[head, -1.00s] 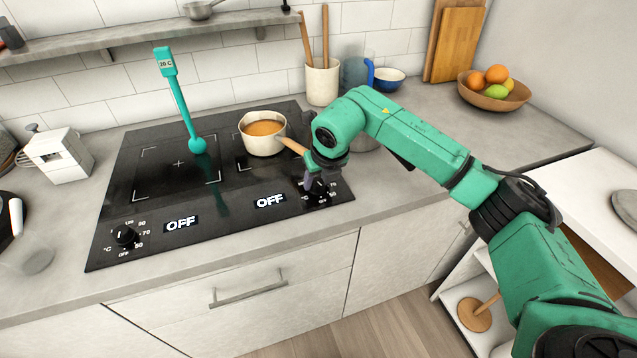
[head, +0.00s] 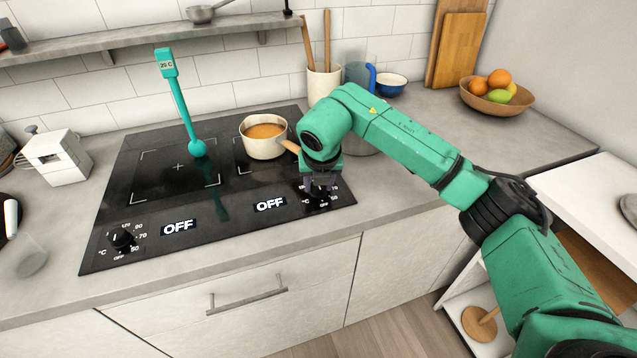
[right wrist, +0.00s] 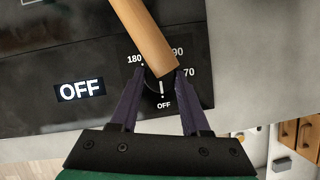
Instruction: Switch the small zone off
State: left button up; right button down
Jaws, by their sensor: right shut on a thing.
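The black hob (head: 230,215) has two zones, each with a display and a knob. The small zone (head: 240,150), at the back right, has a cream saucepan (head: 264,146) with orange contents on it. Its display (head: 270,204) reads OFF, also in the right wrist view (right wrist: 80,90). My right gripper (head: 319,188) is over the hob's front right corner, its purple fingers shut on the small zone's knob (right wrist: 160,90). The knob's white mark points toward OFF. The pan's wooden handle (right wrist: 146,35) partly covers the knob there. My left gripper is not in view.
A teal thermometer (head: 182,110) reading 20 C stands on the large zone. A utensil crock (head: 323,82) stands behind my right arm.

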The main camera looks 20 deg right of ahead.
jog(key=shift+c, duration=1.9)
grip_release()
jog(key=shift+r, duration=0.1)
jog(key=d+b+v, duration=0.1)
jog(key=b+v, duration=0.1)
jog(key=v, duration=1.2)
jog(key=shift+a+r, duration=0.25)
jog(key=shift+a, duration=0.2)
jog(key=shift+s, duration=0.15)
